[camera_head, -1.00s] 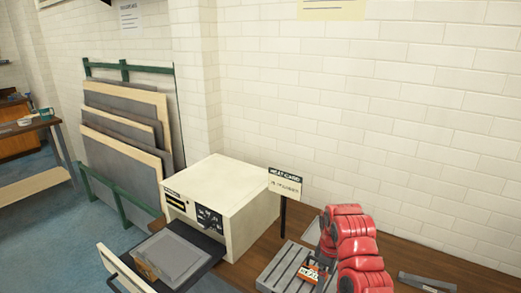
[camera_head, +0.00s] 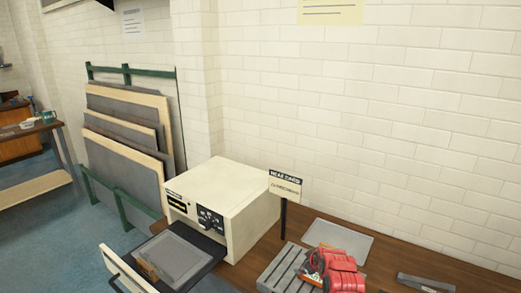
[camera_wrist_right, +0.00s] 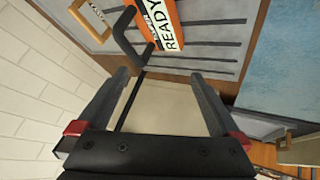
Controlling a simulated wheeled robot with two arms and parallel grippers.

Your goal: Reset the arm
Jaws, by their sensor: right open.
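My right arm, in red, comes up from the bottom right of the head view. Its gripper (camera_wrist_right: 160,76) shows in the wrist view with its two dark fingers spread wide and nothing between them. Beyond the fingertips is an orange block marked READY (camera_wrist_right: 166,22), with a black bent handle (camera_wrist_right: 132,38) beside it. They are at a grey slotted rack (camera_wrist_right: 205,62), apart from the fingers. In the head view the slotted rack (camera_head: 278,268) lies on the bench, partly hidden by my arm. My left gripper is not in view.
A cream box machine (camera_head: 225,205) stands on the wooden bench (camera_head: 398,262) with its front door open and a grey tray (camera_head: 175,258) out. A small sign (camera_head: 285,185) stands on a post. A grey flat plate (camera_head: 340,238) lies behind my arm. A brick wall is behind.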

